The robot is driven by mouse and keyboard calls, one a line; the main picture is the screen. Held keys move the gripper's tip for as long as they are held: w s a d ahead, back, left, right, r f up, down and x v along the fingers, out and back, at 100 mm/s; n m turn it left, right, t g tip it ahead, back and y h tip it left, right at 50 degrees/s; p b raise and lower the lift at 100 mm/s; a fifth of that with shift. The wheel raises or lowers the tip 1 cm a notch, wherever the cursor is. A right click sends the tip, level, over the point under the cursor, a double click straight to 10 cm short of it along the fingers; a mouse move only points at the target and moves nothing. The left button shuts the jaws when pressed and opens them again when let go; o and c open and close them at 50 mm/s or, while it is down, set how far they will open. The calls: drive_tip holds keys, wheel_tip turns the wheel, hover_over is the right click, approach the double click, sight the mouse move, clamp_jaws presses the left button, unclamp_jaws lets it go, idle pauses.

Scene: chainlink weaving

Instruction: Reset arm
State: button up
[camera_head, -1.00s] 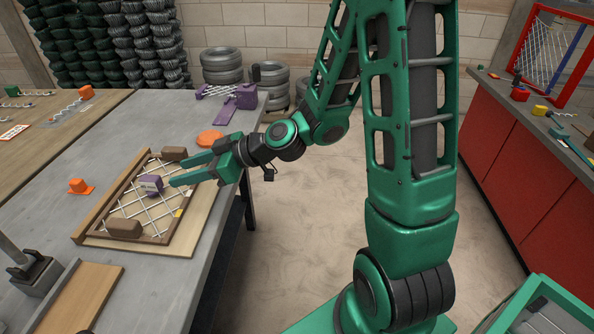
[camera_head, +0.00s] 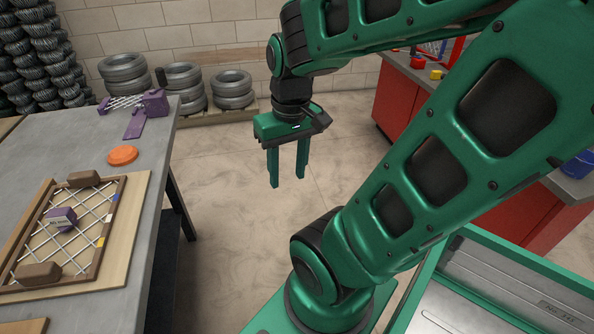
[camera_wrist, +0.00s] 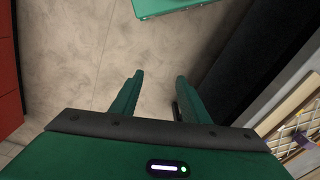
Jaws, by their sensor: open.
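My gripper (camera_head: 287,183) hangs over the bare floor between the grey table and the red cabinet, its fingers pointing down, apart and empty. It also shows in the wrist view (camera_wrist: 158,82), with only floor between the fingers. The wooden frame with woven wire mesh (camera_head: 109,222) lies on its board on the table at the left. A purple block (camera_head: 61,219) sits on the mesh, and brown blocks rest at the frame's far (camera_head: 83,178) and near (camera_head: 37,273) ends. My gripper is well clear of the frame.
The grey table (camera_head: 150,141) holds an orange disc (camera_head: 123,155) and a purple fixture (camera_head: 154,103). Stacked tyres (camera_head: 232,89) stand at the back wall. A red cabinet (camera_head: 397,104) is at the right. The floor (camera_head: 226,190) around my gripper is clear.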

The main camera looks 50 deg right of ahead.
drive_tip(key=s, duration=0.1)
drive_tip(key=s+m, duration=0.1)
drive_tip(key=s+r+m, duration=0.1)
drive_tip(key=shift+s+d+g, duration=0.2)
drive_tip(key=shift+d+g, duration=0.15)
drive_tip(key=shift+g, duration=0.05)
drive_tip(key=shift+w+f, duration=0.25)
drive_tip(key=shift+w, duration=0.4)
drive_tip(key=shift+o, duration=0.4)
idle(0.7)
